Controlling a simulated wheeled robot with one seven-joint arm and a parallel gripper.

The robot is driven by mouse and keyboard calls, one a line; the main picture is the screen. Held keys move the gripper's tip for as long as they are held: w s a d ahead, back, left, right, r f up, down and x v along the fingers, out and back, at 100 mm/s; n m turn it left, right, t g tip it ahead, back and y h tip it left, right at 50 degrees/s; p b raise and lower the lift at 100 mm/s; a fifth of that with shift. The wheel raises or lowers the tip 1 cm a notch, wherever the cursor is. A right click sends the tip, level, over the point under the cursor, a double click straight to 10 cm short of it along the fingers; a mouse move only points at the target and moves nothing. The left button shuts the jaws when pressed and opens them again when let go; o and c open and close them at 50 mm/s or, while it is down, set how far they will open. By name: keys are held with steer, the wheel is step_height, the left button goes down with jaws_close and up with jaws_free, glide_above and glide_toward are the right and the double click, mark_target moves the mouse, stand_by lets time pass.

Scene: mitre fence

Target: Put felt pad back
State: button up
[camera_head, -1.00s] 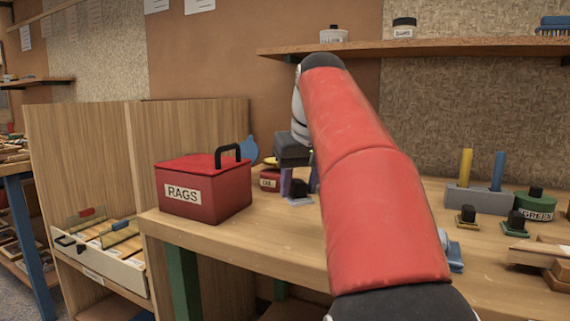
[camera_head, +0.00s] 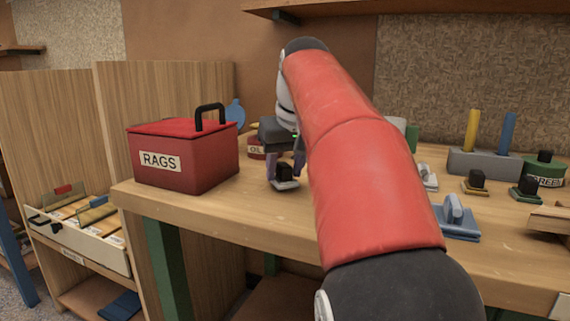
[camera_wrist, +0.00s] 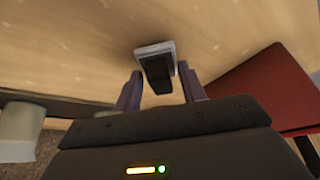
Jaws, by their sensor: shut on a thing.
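The felt pad (camera_head: 287,185) is a small block with a pale grey base and a black knob. My gripper (camera_head: 285,168) is over the bench, its two purple fingers on either side of the knob and shut on it. In the wrist view the knob (camera_wrist: 157,72) sits between the fingertips (camera_wrist: 160,88), with the pale base beyond it. The pad is at or just above the bench top (camera_head: 240,212); I cannot tell whether it touches.
Right of my arm are a blue pad (camera_head: 457,222), black-knobbed pads (camera_head: 476,184), a grey block with two pegs (camera_head: 484,163) and a green tin (camera_head: 544,170). An open drawer (camera_head: 85,240) is at left.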

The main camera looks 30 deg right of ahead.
mark_target(285, 165)
steer(key=shift+f+b, duration=0.3)
steer(key=shift+f, duration=0.15)
stand_by(0.5)
steer(key=o, duration=1)
steer(key=shift+o, duration=0.2)
steer(key=shift+r+p, duration=1.55)
steer(key=shift+p, duration=0.25)
steer(key=shift+r+p, duration=0.35)
steer(key=shift+r, duration=1.6)
